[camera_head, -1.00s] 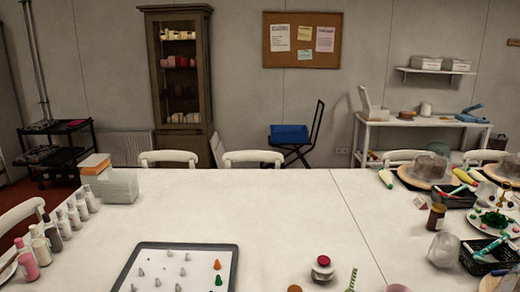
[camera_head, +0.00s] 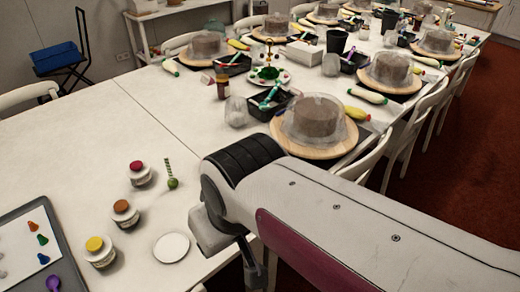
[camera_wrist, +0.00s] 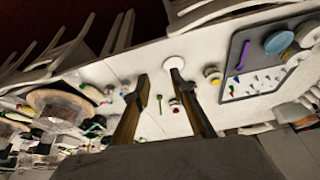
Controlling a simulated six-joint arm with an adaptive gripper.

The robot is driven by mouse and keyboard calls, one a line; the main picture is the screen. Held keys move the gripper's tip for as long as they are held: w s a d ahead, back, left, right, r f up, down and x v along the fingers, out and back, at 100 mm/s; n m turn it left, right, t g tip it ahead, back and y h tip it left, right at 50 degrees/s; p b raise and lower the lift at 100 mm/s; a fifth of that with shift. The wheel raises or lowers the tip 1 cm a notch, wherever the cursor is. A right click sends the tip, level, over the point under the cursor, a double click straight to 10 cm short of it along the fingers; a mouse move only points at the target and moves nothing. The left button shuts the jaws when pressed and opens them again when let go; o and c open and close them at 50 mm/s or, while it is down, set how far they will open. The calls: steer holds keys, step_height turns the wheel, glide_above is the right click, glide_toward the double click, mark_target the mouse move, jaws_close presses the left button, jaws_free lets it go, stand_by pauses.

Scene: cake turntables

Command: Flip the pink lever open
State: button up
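I cannot make out a pink lever in either view. My gripper (camera_wrist: 160,76) is open and empty in the wrist view, with its two dark fingers apart over the white table (camera_wrist: 120,70). In the head view my arm reaches in from the lower right, and the gripper at its end is mostly hidden beneath it, near the table's front edge. The cake turntables carry brown cakes under clear covers; the nearest turntable (camera_head: 338,152) is just beyond my arm.
Three small jars stand left of my arm, with red (camera_head: 137,166), orange (camera_head: 121,206) and yellow (camera_head: 94,244) tops. A white disc (camera_head: 171,247) lies beside them. A grey tray (camera_head: 69,250) is at lower left. White chairs (camera_head: 410,120) line the right edge.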

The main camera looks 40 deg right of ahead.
steer(key=w+d+f+m+g+h, duration=0.1)
steer(key=w+d+f+m, duration=0.3)
steer(key=w+d, duration=0.55)
steer(key=w+d+f+m+g, duration=0.1)
steer(key=w+d+f, duration=0.55)
steer(key=d, duration=0.55)
steer(key=w+d+f+m+g+h, duration=0.1)
steer(key=w+d+f+m, duration=0.2)
steer(key=w+d+f, duration=0.6)
steer(key=w+d+r+m+t+h, duration=0.1)
steer(key=w+d+r+m, duration=0.1)
steer(key=d+r, duration=0.3)
steer(key=shift+w+d+r, duration=0.4)
steer(key=shift+w+d, duration=0.25)
steer(key=shift+d, duration=0.1)
steer(key=shift+f, duration=0.2)
steer(key=shift+x, duration=3.7)
steer(key=shift+w+d, duration=0.1)
steer(key=shift+d, duration=0.1)
steer(key=shift+c, duration=0.5)
jaws_close()
